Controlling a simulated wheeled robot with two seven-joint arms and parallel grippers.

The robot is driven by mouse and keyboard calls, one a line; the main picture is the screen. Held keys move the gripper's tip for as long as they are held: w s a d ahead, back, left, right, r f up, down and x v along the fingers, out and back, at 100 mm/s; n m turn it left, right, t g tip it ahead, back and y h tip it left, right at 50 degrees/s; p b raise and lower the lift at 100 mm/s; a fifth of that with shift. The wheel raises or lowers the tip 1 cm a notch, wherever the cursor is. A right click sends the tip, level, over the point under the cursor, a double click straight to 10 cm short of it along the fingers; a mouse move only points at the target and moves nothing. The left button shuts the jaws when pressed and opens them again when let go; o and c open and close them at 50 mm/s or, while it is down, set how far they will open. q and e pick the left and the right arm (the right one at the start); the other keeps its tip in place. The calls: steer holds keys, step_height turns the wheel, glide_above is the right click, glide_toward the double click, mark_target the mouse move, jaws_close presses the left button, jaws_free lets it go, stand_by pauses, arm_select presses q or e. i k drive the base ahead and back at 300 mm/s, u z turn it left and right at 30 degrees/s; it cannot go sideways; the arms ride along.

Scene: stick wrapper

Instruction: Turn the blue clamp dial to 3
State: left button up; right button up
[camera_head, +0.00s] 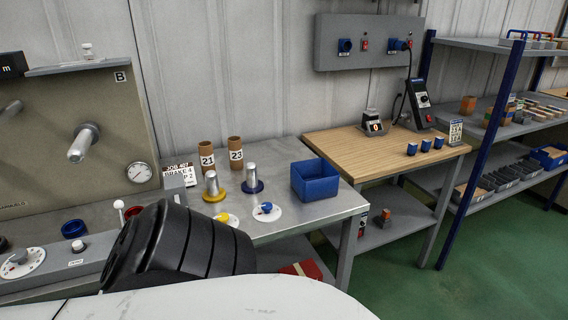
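The blue clamp dial (266,209) is a small blue knob on a round white plate, on the metal bench near its front edge. The marks on its plate are too small to read, so I cannot tell its setting. Behind it stands a metal post on a blue base (253,186). To its left is a yellow dial (222,218), partly hidden by a black ribbed part in the foreground, with a metal post on a yellow base (214,195) behind it. Neither of my grippers is in view.
A blue bin (315,180) stands right of the blue dial. Two cardboard tubes marked 21 (207,159) and 23 (236,154) stand behind the posts. A job card (178,174) stands at left. A wooden table (375,145) adjoins at right.

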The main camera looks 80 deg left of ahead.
mark_target(266, 207)
steer(key=u, duration=1.9)
